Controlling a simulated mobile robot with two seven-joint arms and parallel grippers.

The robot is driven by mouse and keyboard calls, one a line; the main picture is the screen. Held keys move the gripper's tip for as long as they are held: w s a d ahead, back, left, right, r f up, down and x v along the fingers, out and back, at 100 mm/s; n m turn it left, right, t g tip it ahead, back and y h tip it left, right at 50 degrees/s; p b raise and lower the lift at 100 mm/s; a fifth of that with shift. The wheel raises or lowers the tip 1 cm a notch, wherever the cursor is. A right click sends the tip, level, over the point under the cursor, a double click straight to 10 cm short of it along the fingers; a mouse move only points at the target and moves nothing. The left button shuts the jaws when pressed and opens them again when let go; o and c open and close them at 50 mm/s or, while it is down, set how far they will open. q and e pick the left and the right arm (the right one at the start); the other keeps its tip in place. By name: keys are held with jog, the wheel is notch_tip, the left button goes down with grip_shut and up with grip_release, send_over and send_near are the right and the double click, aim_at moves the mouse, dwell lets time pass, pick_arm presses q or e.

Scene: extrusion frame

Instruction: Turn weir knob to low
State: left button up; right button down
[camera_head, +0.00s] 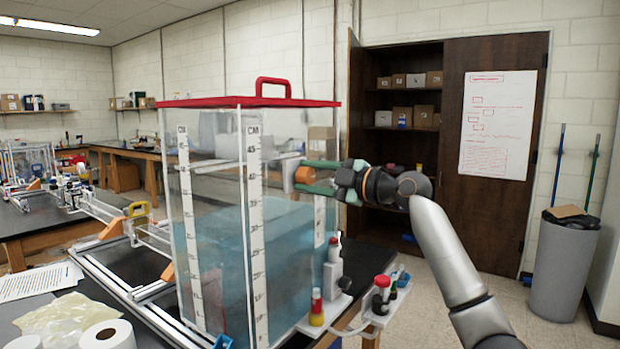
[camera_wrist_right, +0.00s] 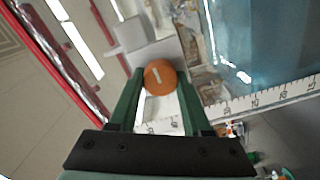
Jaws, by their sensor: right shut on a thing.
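The weir knob (camera_head: 304,175) is a round orange knob on a pale block at the right side of the clear water tank (camera_head: 215,200). In the right wrist view the knob (camera_wrist_right: 158,84) faces the camera, with a short slanted white mark on it. My right gripper (camera_head: 308,178) reaches in from the right. Its green fingers (camera_wrist_right: 160,88) stand on both sides of the knob and are shut on it. I cannot read any low or high label. My left gripper is not in view.
The tank has a red lid with a red handle (camera_head: 273,82) and blue water inside. Small bottles (camera_head: 381,295) stand at its lower right. A paper roll (camera_head: 108,335) lies at the front left. The floor to the right is open before a grey bin (camera_head: 564,265).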

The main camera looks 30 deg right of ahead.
dwell(0.4)
jog(key=shift+c, duration=1.7)
grip_release()
jog(key=b+v, duration=0.4)
jog(key=v, duration=0.8)
jog(key=shift+s+b, duration=0.25)
jog(key=shift+b, duration=0.05)
